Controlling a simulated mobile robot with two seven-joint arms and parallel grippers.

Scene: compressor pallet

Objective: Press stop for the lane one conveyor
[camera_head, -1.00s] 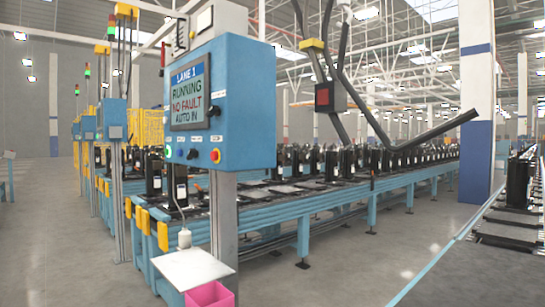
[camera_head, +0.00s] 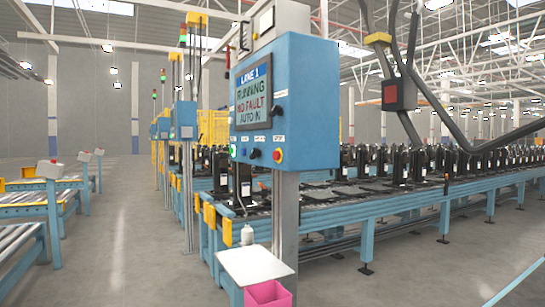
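The blue lane one control box (camera_head: 312,110) stands on a grey post right of centre in the head view. Its screen (camera_head: 254,98) reads LANE 1, RUNNING, NO FAULT, AUTO IN. Below the screen are a lit green button (camera_head: 233,151), a dark knob (camera_head: 254,154) and a red button (camera_head: 278,155) on a yellow ring. Their small labels are too small to read. The lane one conveyor (camera_head: 350,215) runs behind the box to the right, carrying several black compressors (camera_head: 401,166). Neither of my grippers is in view.
A white shelf (camera_head: 254,265) and a pink bin (camera_head: 268,293) stick out low in front of the post. A dark jointed structure with a red-faced box (camera_head: 396,94) hangs over the conveyor. Roller conveyors (camera_head: 20,250) stand at left. The grey floor (camera_head: 135,240) between is clear.

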